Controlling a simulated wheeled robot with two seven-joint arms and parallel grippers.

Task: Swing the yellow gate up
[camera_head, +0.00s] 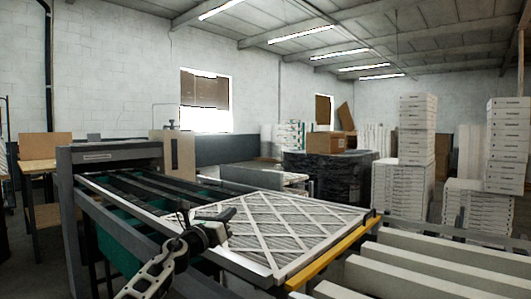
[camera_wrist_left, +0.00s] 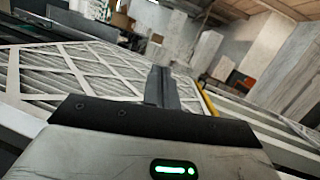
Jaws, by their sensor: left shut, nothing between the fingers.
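The yellow gate (camera_head: 335,251) is a low, straight bar across the end of the conveyor, along the right edge of a white lattice-faced filter (camera_head: 290,222). In the left wrist view the gate (camera_wrist_left: 208,101) is a thin yellow strip just right of my fingers. My left gripper (camera_head: 230,213) is over the near left part of the filter, with the filter's width between it and the gate. Its fingers (camera_wrist_left: 161,86) are shut together with nothing between them. My right gripper is not in view.
The conveyor's dark rails (camera_head: 125,192) run back left to a grey machine frame (camera_head: 68,195). Pale rollers or beams (camera_head: 400,270) lie right of the gate. Stacked white boxes (camera_head: 402,185) stand behind at the right. The space above the filter looks clear.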

